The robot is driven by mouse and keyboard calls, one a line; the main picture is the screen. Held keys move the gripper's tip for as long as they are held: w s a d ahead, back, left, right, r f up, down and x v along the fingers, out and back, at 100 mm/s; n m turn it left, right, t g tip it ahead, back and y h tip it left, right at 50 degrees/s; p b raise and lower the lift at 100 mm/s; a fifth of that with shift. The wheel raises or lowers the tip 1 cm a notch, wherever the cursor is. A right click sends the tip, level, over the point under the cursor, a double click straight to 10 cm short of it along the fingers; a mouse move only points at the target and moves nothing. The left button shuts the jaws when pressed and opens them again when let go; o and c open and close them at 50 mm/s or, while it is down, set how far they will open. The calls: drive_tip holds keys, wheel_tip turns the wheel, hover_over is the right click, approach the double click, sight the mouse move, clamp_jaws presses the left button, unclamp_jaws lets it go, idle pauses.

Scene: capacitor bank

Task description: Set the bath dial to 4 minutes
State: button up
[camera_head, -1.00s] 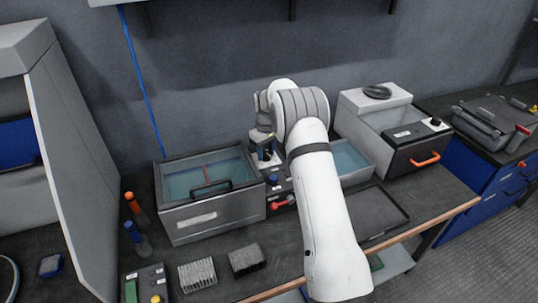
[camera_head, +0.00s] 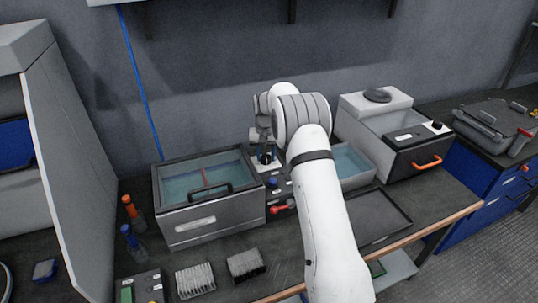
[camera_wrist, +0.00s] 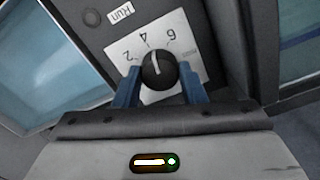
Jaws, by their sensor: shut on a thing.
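The bath dial (camera_wrist: 159,70) is a round black knob with a white pointer line, on a white plate (camera_wrist: 186,45) marked 2, 4 and 6. In the wrist view the pointer is up and slightly left, close to the direction of the 4. My gripper (camera_wrist: 160,88) has its two blue fingers on either side of the knob and is shut on it. In the head view my gripper (camera_head: 265,155) is over the control panel (camera_head: 281,187) between the two baths, and it largely hides the dial there.
A lidded bath (camera_head: 205,228) stands left of the panel and an open bath (camera_head: 352,165) right of it. A "Run" label (camera_wrist: 120,12) lies beyond the dial.

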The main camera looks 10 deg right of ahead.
sight(266, 156)
drive_tip(key=shift+w+r, duration=0.2)
drive_tip(key=o, duration=1)
drive_tip(key=shift+f, duration=0.15)
drive_tip(key=shift+s, duration=0.1)
drive_tip(key=shift+r+b, duration=0.35)
drive_tip(key=shift+r, duration=3.5)
